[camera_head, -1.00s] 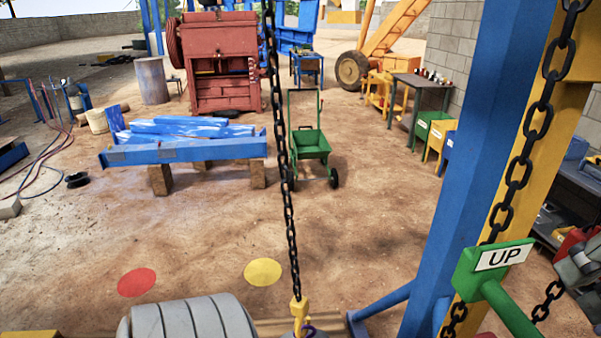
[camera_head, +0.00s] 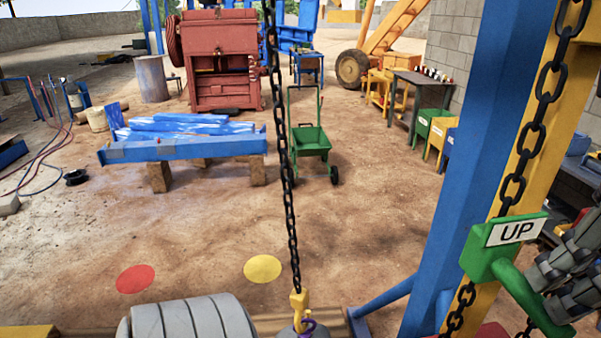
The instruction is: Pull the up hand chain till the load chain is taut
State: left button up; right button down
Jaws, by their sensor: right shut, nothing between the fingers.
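The up hand chain (camera_head: 534,140) is black and hangs at the right in front of the blue and yellow post. A green block with a white UP label (camera_head: 517,231) is on it, with a green bar (camera_head: 530,299) running down to the right. My right gripper (camera_head: 556,284) is at the right edge, shut and empty, beside the green bar; I cannot tell whether they touch. The black load chain (camera_head: 289,200) runs down the middle, looking nearly straight, to a yellow hook (camera_head: 299,301) with a purple piece below it. My left gripper is out of view.
A grey ribbed roller (camera_head: 190,318) lies at the bottom left. The blue post (camera_head: 480,130) with a slanted brace stands right of centre. Red (camera_head: 135,279) and yellow (camera_head: 262,269) discs mark open ground. A green cart (camera_head: 311,142) stands farther back.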

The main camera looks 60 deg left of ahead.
jog(key=shift+f+b, duration=0.3)
jog(key=shift+f, duration=0.15)
jog(key=shift+r, duration=0.15)
jog(key=shift+d, duration=0.3)
jog(key=d, duration=0.1)
jog(key=s+d+b, duration=0.1)
jog(key=d+b, duration=0.1)
jog(key=d, duration=0.1)
jog(key=shift+s+d+r, duration=0.1)
jog(key=shift+s+r, duration=0.15)
jog(key=shift+s, duration=0.1)
jog(key=s+d+r+p, duration=0.1)
jog(key=d+r+p, duration=0.1)
jog(key=r, duration=0.3)
jog(key=shift+s+d, duration=0.2)
jog(key=shift+d, duration=0.65)
